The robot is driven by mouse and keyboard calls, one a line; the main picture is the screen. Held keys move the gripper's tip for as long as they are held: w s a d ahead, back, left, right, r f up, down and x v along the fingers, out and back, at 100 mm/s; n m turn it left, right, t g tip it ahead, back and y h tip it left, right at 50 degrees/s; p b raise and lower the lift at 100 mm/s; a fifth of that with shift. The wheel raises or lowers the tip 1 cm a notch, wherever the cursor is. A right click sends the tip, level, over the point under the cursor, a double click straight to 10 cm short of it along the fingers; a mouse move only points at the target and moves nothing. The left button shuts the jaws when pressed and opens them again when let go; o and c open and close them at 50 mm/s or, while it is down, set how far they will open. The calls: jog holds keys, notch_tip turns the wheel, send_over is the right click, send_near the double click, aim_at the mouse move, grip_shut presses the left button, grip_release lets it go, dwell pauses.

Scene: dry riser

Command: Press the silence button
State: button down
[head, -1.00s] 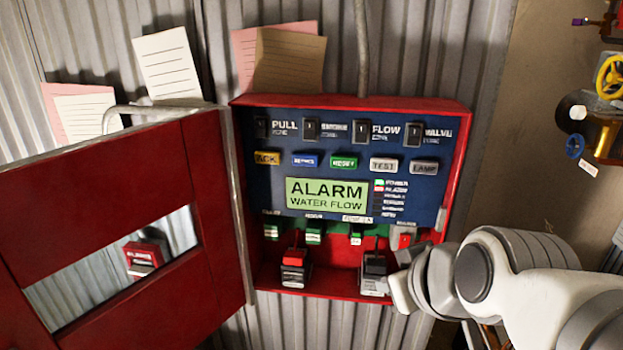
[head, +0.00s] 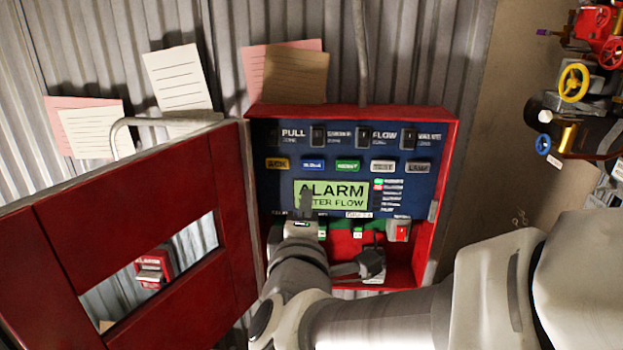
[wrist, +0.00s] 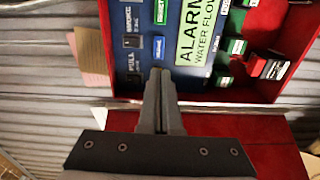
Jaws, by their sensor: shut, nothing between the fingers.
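The open red alarm panel (head: 450,150) has a dark blue face with a row of buttons. The blue button (head: 312,166), second from the left, has a label too blurred to read surely; it also shows in the wrist view (wrist: 158,47). A yellow ACK button (head: 277,164) is to its left and a green button (head: 347,166) to its right. My gripper (head: 306,194) is shut and empty, in front of the left part of the ALARM display (head: 345,188), below the blue button in the head view. In the wrist view the fingertips (wrist: 160,72) hide the ACK area. Contact is not visible.
The red door (head: 200,170) stands open on the left. Red and black switches sit in the panel's lower tray, partly behind my arm. Paper notes (head: 178,80) hang above. Pipes with a yellow valve wheel (head: 573,82) are at the right.

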jog(key=p, duration=0.3)
send_near(312, 165)
jog(key=w, duration=0.5)
jog(key=shift+d+f, duration=0.1)
jog(key=shift+f, duration=0.05)
jog(key=shift+w, duration=0.8)
jog(key=shift+w, duration=0.4)
jog(key=s+p, duration=0.2)
jog(key=s, duration=0.4)
dwell(0.5)
